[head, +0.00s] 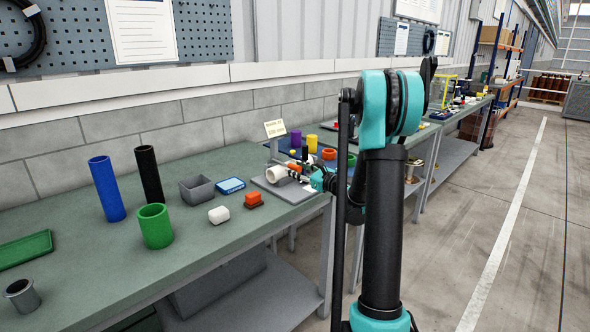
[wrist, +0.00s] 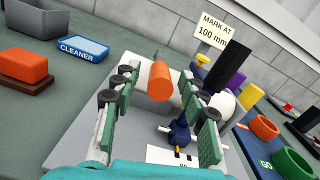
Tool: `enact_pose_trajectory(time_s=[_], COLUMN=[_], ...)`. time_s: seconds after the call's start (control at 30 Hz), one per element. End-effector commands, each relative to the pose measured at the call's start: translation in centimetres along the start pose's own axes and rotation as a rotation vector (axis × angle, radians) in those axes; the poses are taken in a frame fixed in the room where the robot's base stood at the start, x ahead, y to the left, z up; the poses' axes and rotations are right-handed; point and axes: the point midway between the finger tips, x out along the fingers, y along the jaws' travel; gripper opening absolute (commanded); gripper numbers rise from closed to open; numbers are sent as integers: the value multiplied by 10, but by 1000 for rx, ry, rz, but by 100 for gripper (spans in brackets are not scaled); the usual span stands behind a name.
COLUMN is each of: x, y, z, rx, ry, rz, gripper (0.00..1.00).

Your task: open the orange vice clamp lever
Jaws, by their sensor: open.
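The orange clamp lever shows in the wrist view as an orange cylinder (wrist: 160,82), upright in the picture, between and slightly beyond my fingertips. My gripper (wrist: 163,92) is open, with gaps on both sides of the lever, so it is not gripped. In the head view my gripper (head: 318,180) is at the vice, beside a small orange part (head: 293,168). A white pipe (head: 276,174) lies in the vice; in the wrist view its end (wrist: 222,102) is partly hidden by my right finger. A blue part with a metal crossbar (wrist: 180,136) sits between the fingers.
A "MARK AT 100 mm" sign (wrist: 212,32) and a black post (wrist: 231,66) stand behind the vice. An orange block (head: 254,200), a blue cleaner box (head: 231,185) and a grey bin (head: 206,190) are to the left. Orange and green rings (wrist: 264,127) lie at right.

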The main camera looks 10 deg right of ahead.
Motion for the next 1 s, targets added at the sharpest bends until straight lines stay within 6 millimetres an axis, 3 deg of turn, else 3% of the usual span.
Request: enact_pose_trajectory(time_s=[0.17, 0.43, 0.8, 1.0], x=[11, 12, 12, 12], y=[0, 0, 0, 0], z=[0, 0, 0, 0], rx=[0, 0, 0, 0], ry=[0, 0, 0, 0], rz=[1, 0, 0, 0], gripper=[43, 43, 0, 0])
